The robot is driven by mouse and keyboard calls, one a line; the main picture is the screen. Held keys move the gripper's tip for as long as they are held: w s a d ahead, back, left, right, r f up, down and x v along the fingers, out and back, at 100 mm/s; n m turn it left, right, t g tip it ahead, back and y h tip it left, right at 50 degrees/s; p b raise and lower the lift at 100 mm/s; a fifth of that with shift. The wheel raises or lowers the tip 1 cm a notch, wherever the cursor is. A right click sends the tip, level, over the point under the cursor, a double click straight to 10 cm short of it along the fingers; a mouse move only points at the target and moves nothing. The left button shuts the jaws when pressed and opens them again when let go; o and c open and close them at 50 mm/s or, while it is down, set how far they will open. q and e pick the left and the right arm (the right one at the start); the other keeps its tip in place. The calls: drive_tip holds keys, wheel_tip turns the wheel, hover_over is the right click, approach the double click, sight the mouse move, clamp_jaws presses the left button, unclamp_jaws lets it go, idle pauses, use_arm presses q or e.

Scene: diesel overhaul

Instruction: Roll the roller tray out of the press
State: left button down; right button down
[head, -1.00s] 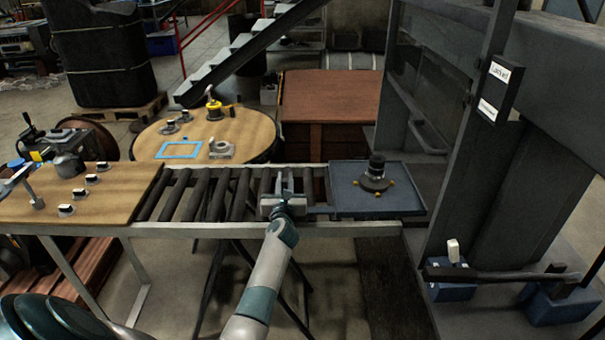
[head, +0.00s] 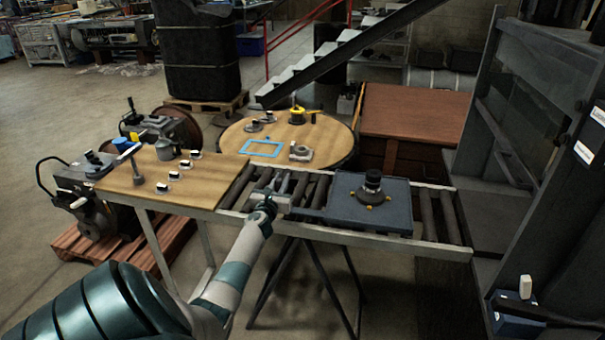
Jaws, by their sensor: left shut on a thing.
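The roller tray (head: 330,213) is a flat blue-grey tray lying on the roller conveyor (head: 447,215). A dark round part with small brass-coloured pieces (head: 371,190) stands upright on it. The press (head: 525,130) is the tall grey frame at the right; the tray sits clear of it, with bare rollers between them. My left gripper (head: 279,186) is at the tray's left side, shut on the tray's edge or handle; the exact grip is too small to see. My right gripper is not in view.
A wooden board (head: 190,185) with several small black-and-white pieces covers the conveyor's left end. A round wooden table (head: 325,135) and a brown crate (head: 415,115) stand behind. A few bare rollers lie between board and tray.

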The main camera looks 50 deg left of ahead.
use_arm(q)
drive_tip(key=s+a+b, duration=0.3)
drive_tip(key=s+a, duration=0.6)
drive_tip(key=a, duration=0.4)
drive_tip(key=shift+a, duration=0.2)
drive_tip(key=c, duration=1.8)
unclamp_jaws()
drive_tip(key=shift+s+a, duration=0.1)
drive_tip(key=shift+o, duration=0.8)
drive_tip(key=shift+a, duration=0.15)
drive_tip(key=p+v, duration=0.2)
drive_tip(key=v, duration=1.5)
drive_tip(key=shift+s, duration=0.2)
